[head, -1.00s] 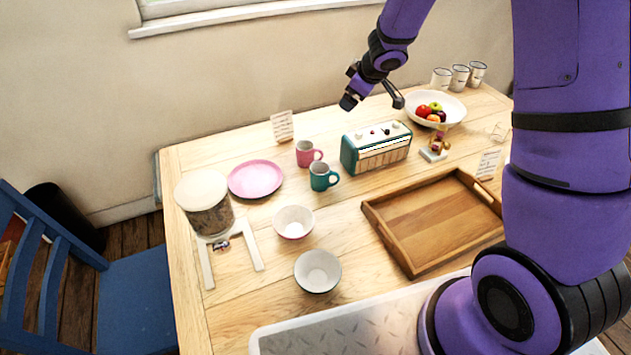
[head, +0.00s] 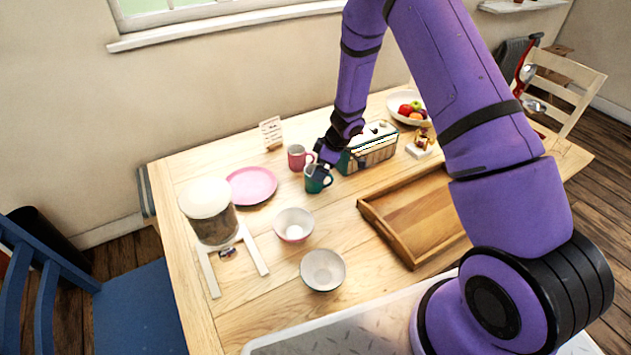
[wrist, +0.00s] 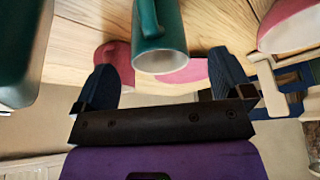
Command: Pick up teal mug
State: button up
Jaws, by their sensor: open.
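The teal mug (head: 313,184) stands upright on the wooden table, just right of and in front of the pink mug (head: 297,157). In the wrist view the teal mug (wrist: 161,45) appears between and beyond my two fingers, with its handle toward the top. My gripper (head: 322,172) is at the teal mug in the head view and partly covers it. In the wrist view my gripper (wrist: 162,88) is open, with a finger on each side and nothing held. I cannot tell whether a finger touches the mug.
A teal radio-like box (head: 370,150) stands close right of the mug. A pink plate (head: 250,185), two bowls (head: 293,225) and a lidded jar (head: 210,215) are on the left. A wooden tray (head: 410,257) lies on the right. Bare table lies between bowls and tray.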

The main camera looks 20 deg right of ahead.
aim_at(311, 187)
jog(key=shift+x, duration=3)
jog(key=shift+w, duration=0.1)
jog(key=shift+r, duration=0.1)
jog(key=c, duration=1.1)
